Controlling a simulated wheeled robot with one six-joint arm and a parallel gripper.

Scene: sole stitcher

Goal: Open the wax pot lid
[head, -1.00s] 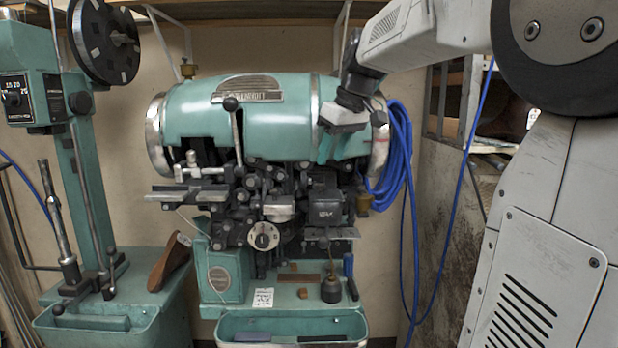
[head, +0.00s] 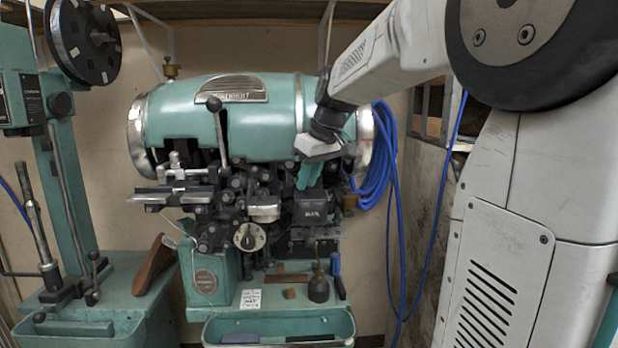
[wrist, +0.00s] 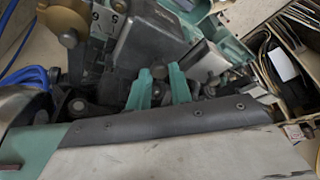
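The wax pot (head: 312,212) is a dark box with pale lettering on its front, on the right half of the teal stitcher. Its dark top looks closed. In the wrist view the dark box (wrist: 150,42) sits beyond the fingers. My gripper (head: 309,176) has teal fingers and points down just above the pot's top in the head view. The wrist view shows the two fingers (wrist: 159,90) apart, with nothing held between them. I cannot tell whether they touch the pot.
The stitcher's large teal drum (head: 230,115) lies behind my wrist. Blue hose coils (head: 375,160) hang to its right. Levers and knobs crowd the pot's left side. An oil can (head: 318,288) and a brown shoe sole (head: 153,265) lie lower down.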

